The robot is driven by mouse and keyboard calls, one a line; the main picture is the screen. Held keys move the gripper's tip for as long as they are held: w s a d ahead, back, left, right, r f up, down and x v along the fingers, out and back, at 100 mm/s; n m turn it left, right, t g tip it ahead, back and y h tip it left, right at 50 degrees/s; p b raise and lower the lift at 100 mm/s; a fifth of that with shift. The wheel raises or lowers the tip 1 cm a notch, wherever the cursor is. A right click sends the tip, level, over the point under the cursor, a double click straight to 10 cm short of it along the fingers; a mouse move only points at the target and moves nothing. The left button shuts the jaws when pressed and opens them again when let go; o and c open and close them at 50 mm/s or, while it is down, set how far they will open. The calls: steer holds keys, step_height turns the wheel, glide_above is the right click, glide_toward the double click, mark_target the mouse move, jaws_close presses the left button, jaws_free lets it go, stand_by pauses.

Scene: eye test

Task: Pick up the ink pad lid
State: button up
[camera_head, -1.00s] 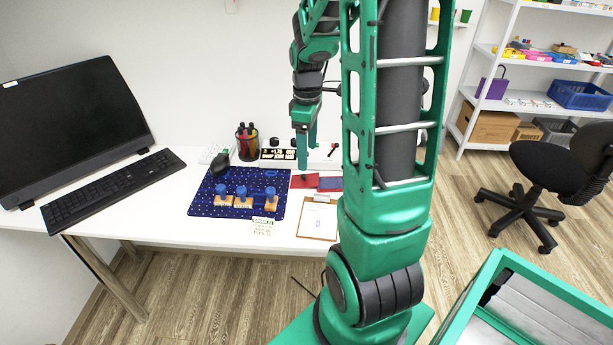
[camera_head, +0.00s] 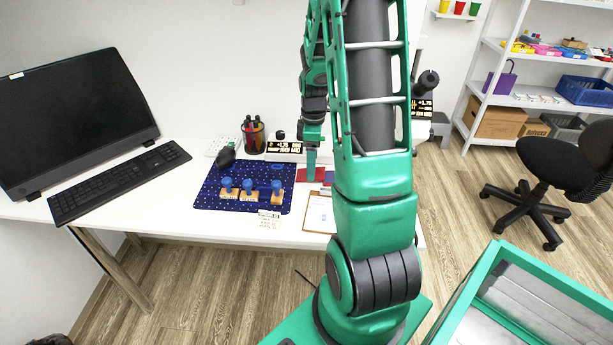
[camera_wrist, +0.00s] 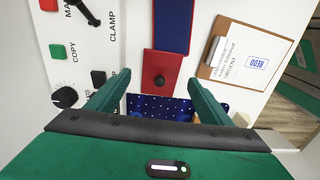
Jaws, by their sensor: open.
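The ink pad lid is a flat red square with a black knob in the middle. It shows in the wrist view (camera_wrist: 161,61) and, partly behind my gripper, in the head view (camera_head: 303,174). My gripper (camera_wrist: 159,78) is open and empty, with one finger to each side of the lid in the wrist view. In the head view my gripper (camera_head: 311,178) points down over the lid; the height gap is hard to tell. A blue pad with a red border (camera_wrist: 173,22), apparently the ink pad, lies beyond the lid.
A clipboard (camera_head: 320,214) lies right of the pad. A dark blue mat (camera_head: 210,196) with several wooden stamps (camera_head: 240,194) is to the left. A device panel with buttons (camera_wrist: 73,32) and a pen cup (camera_head: 253,138) stand behind.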

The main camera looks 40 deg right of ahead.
steer(key=shift+f, duration=1.6)
steer(key=c, duration=1.1)
steer(key=shift+r, duration=0.1)
